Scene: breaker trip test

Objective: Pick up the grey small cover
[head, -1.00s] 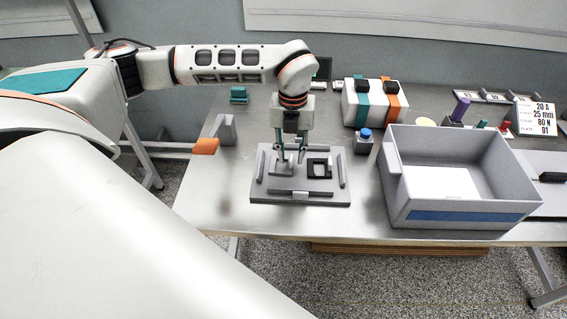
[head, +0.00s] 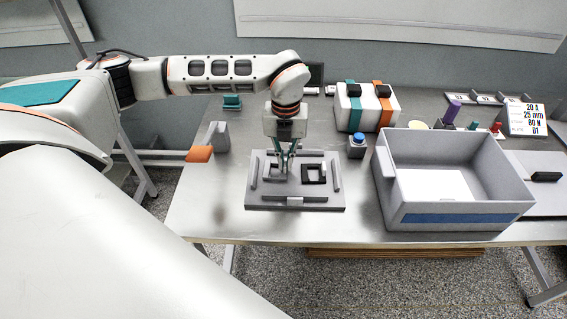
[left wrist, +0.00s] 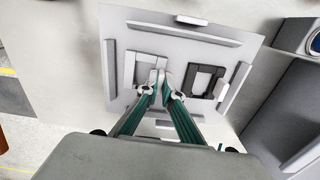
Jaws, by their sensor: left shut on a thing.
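The grey small cover (left wrist: 131,69) is a light grey piece on the left half of a flat grey plate (left wrist: 117,20) with raised strips. In the head view the cover (head: 271,172) lies beside a black square frame (head: 314,174) and is partly hidden by my fingers. My left gripper (head: 286,172) points down over the plate. In the left wrist view its fingertips (left wrist: 160,84) are close together, shut on the right side of the cover. The cover appears to be at plate level; I cannot tell whether it is lifted. My right gripper is not in view.
A large grey bin (head: 393,205) stands right of the plate. A blue-topped button (head: 357,145) and a white box with teal and orange bands (head: 367,106) stand behind. A grey bracket with an orange end (head: 199,154) is at the left. The table front is clear.

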